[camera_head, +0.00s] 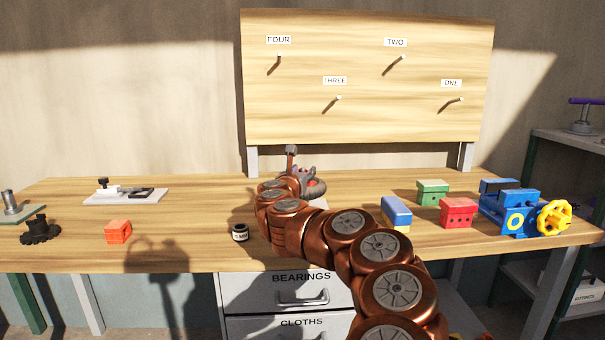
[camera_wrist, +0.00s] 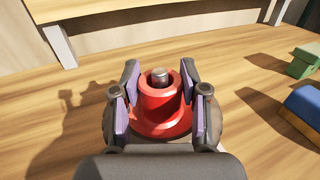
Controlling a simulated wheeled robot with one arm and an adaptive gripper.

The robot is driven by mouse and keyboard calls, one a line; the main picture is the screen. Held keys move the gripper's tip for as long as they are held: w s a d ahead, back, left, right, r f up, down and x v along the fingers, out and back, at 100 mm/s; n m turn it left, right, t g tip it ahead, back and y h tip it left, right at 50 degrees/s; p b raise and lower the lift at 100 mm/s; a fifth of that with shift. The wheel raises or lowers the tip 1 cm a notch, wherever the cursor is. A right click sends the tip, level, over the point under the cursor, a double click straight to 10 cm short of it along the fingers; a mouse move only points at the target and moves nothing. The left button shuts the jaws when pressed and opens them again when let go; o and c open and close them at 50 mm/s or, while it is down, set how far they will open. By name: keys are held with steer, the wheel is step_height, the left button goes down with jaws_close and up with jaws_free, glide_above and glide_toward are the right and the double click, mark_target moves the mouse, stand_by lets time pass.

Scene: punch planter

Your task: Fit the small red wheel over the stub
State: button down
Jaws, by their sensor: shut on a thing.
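The small red wheel (camera_wrist: 160,115) shows in the wrist view as a broad round base with a raised hub. My gripper (camera_wrist: 160,97) is shut on the hub, with a purple pad on each side of it. The grey metal stub (camera_wrist: 160,75) shows its rounded top in the middle of the hub, so the wheel is around it. How far down the wheel sits cannot be told. In the head view my gripper (camera_head: 309,183) is at the back middle of the bench, and my arm hides much of the wheel and what is under it.
To the right stand a blue-and-yellow block (camera_head: 396,212), a green box (camera_head: 432,192), a red box (camera_head: 458,213) and a blue machine with a yellow handwheel (camera_head: 554,218). A small dark jar (camera_head: 240,232) and an orange block (camera_head: 118,231) are left. A pegboard (camera_head: 365,115) rises behind.

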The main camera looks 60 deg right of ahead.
steer(key=shift+f+b, duration=0.4)
steer(key=shift+b, duration=0.05)
steer(key=c, duration=0.8)
jaws_free()
steer(key=shift+o, duration=1.4)
steer(key=shift+f, duration=0.1)
steer(key=shift+a, duration=0.1)
steer(key=v, duration=1.2)
